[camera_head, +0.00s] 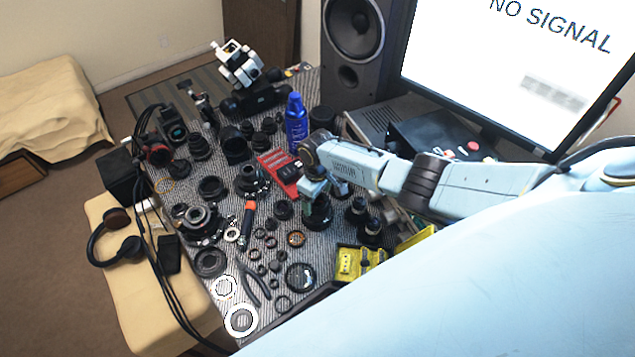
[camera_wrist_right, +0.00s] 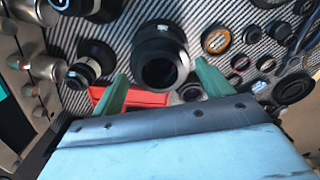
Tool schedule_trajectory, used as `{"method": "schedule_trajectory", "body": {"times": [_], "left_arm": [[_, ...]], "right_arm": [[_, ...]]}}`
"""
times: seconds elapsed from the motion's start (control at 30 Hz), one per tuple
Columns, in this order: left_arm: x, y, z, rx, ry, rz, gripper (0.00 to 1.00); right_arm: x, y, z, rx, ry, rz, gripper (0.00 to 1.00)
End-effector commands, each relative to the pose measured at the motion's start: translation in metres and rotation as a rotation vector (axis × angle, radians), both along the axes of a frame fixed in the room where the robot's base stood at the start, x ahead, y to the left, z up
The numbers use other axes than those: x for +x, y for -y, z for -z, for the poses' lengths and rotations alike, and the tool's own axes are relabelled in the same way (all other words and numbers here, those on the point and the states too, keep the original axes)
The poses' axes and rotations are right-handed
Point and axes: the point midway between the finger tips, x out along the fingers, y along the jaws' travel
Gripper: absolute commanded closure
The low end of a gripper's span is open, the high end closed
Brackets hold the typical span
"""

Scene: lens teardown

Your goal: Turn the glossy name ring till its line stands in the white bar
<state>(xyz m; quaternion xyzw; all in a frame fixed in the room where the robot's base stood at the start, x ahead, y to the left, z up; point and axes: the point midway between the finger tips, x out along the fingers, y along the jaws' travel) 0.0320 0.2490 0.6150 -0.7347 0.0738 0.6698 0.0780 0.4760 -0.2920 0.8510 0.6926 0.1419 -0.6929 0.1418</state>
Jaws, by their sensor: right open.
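My right gripper (camera_head: 316,186) is over the right part of the crowded mat, pointing down at a black lens (camera_head: 318,214). In the right wrist view the two green fingers of this gripper (camera_wrist_right: 161,72) are apart, one on each side of the lens (camera_wrist_right: 160,58). No grip on it shows, and I cannot tell if a finger touches it. The lens has a dark round opening with a shiny rim facing the camera and a small pale mark on its side. I cannot single out the glossy name ring, its line or the white bar. My left gripper is not in view.
Several lenses and loose rings crowd the striped mat (camera_head: 226,268). A red tray (camera_head: 279,172) and a blue spray can (camera_head: 296,124) stand behind my right gripper. Black lenses (camera_head: 370,229) and a yellow case (camera_head: 350,263) are close to its right and front.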

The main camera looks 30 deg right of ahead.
Motion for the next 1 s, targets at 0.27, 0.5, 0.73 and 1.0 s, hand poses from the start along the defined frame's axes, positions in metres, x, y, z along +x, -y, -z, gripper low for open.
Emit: {"method": "schedule_trajectory", "body": {"times": [0.27, 0.5, 0.73, 1.0], "left_arm": [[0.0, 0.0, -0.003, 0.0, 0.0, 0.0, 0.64], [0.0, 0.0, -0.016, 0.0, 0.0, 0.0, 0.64], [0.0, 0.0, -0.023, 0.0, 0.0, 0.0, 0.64], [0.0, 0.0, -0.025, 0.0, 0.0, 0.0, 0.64]], "right_arm": [[0.0, 0.0, -0.007, 0.0, 0.001, -0.002, 0.22], [0.001, 0.0, -0.047, 0.0, 0.003, -0.003, 0.22], [0.001, 0.0, -0.095, 0.0, 0.003, -0.002, 0.22], [0.0, 0.0, -0.129, 0.0, 0.001, -0.001, 0.22]]}}
